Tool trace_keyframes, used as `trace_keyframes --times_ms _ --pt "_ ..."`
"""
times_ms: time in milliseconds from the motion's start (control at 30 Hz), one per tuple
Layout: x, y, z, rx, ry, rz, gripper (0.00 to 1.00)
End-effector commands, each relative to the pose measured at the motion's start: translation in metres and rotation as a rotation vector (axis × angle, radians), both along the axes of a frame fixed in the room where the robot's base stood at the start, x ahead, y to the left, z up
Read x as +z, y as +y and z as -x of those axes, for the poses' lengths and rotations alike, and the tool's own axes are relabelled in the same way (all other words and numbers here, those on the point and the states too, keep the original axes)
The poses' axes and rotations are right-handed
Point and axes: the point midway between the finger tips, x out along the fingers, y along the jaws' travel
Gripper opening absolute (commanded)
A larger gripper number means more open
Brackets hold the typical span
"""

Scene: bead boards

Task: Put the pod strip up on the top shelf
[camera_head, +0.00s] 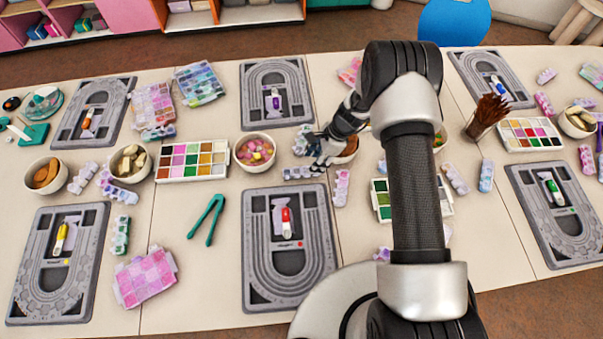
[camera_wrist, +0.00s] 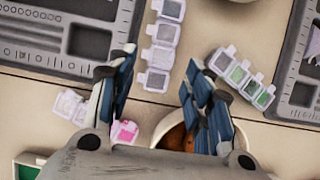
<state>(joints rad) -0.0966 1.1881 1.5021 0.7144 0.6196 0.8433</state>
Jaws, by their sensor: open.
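Several pod strips lie on the table, and I cannot tell which one the task means. In the head view one pale strip (camera_head: 300,173) lies just below my gripper (camera_head: 325,150), and another (camera_head: 342,188) lies to its lower right. In the wrist view my gripper (camera_wrist: 157,72) is open with nothing held. A strip of grey-lilac pods (camera_wrist: 160,55) lies ahead, between the fingertips' directions. A strip with green pods (camera_wrist: 241,77) lies to the right, and a pale one (camera_wrist: 70,106) to the left. Shelf units (camera_head: 232,17) stand at the back; their tops are cut off.
A bowl with brown contents (camera_wrist: 168,128) sits under the right finger. Grey bead boards (camera_head: 318,283) (camera_wrist: 45,63) surround the spot. A bowl of beads (camera_head: 254,152), a colour palette (camera_head: 192,160) and green tweezers (camera_head: 205,220) lie nearby. My arm hides part of the table.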

Motion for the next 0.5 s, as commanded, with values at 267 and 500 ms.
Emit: trace_keyframes --times_ms 267,500 --pt "-0.017 0.008 0.004 0.002 0.002 -0.001 0.47" --pt "-0.049 0.022 0.008 0.002 0.002 -0.001 0.47"
